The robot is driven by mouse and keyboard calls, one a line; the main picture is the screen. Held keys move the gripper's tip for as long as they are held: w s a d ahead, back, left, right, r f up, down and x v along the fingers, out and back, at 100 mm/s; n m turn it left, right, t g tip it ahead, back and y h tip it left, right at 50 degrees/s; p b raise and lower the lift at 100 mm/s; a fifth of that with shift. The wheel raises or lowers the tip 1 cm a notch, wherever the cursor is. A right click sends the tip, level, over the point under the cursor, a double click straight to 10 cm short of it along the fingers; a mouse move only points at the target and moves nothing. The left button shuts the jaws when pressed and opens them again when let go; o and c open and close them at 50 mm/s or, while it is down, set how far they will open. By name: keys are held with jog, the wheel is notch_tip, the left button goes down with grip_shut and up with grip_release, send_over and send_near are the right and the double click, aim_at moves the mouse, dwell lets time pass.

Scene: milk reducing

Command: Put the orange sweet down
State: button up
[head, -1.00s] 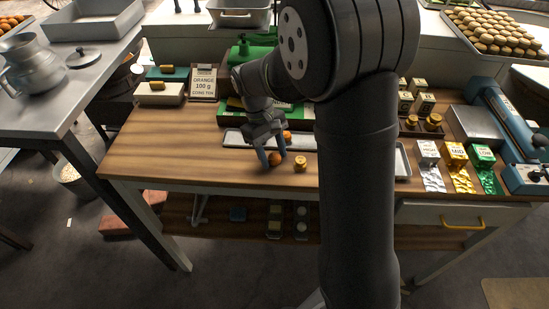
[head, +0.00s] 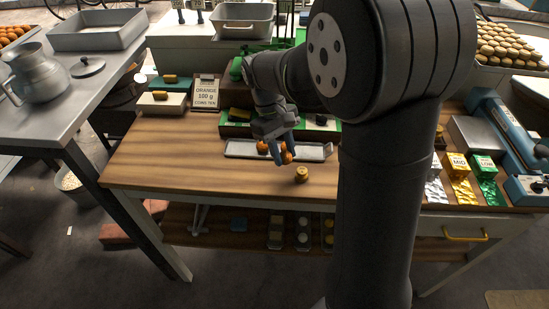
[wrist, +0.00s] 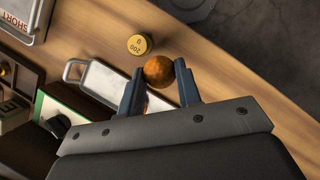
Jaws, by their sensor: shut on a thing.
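The orange sweet (head: 286,158), a round brownish-orange ball, is between the fingertips of my gripper (head: 283,152). In the wrist view the sweet (wrist: 158,70) sits at the ends of the two blue fingers (wrist: 158,84), which are shut on it. The gripper is over or just in front of the near edge of the long pale tray (head: 240,149); the exact height of the sweet cannot be told. Another orange sweet (head: 262,147) is at the tray, left of the gripper. The tray (wrist: 98,80) passes partly behind the fingers in the wrist view.
A brass weight (head: 301,175) marked 200 stands on the wooden table (head: 160,150), just in front of the gripper. A sign reading orange 100 g (head: 206,93) stands behind left. The left tabletop is clear. My arm hides part of the right side.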

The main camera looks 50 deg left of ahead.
aim_at(230, 22)
jog(key=w+d+r, duration=0.5)
jog(key=d+r, duration=0.1)
jog(key=d, duration=0.2)
jog(key=w+a+r+n+t+y, duration=0.1)
jog(key=w+a+r+n+y, duration=0.1)
jog(key=a+r+n, duration=0.6)
jog(key=w+a+r+n+t+y, duration=0.1)
jog(key=w+a+r+n+y, duration=0.2)
jog(key=a+r+n, duration=0.6)
jog(key=w+a+r+n+t+y, duration=0.1)
jog(key=w+a+r+n, duration=0.4)
jog(key=a, duration=0.8)
notch_tip(230, 22, up, 4)
jog(key=shift+f+n+y, duration=0.1)
jog(key=shift+n+y, duration=0.25)
jog(key=shift+n, duration=0.85)
jog(key=shift+f+n+y, duration=0.1)
jog(key=shift+n+y, duration=0.25)
jog(key=shift+n, duration=0.85)
jog(key=s+a+f, duration=0.2)
jog(key=a, duration=0.1)
jog(key=s+a+f, duration=0.2)
jog(key=a, duration=0.1)
jog(key=s+a+f, duration=0.3)
jog(key=shift+s+a, duration=0.1)
jog(key=shift+a, duration=0.05)
jog(key=shift+f, duration=1.9)
jog(key=shift+f, duration=0.15)
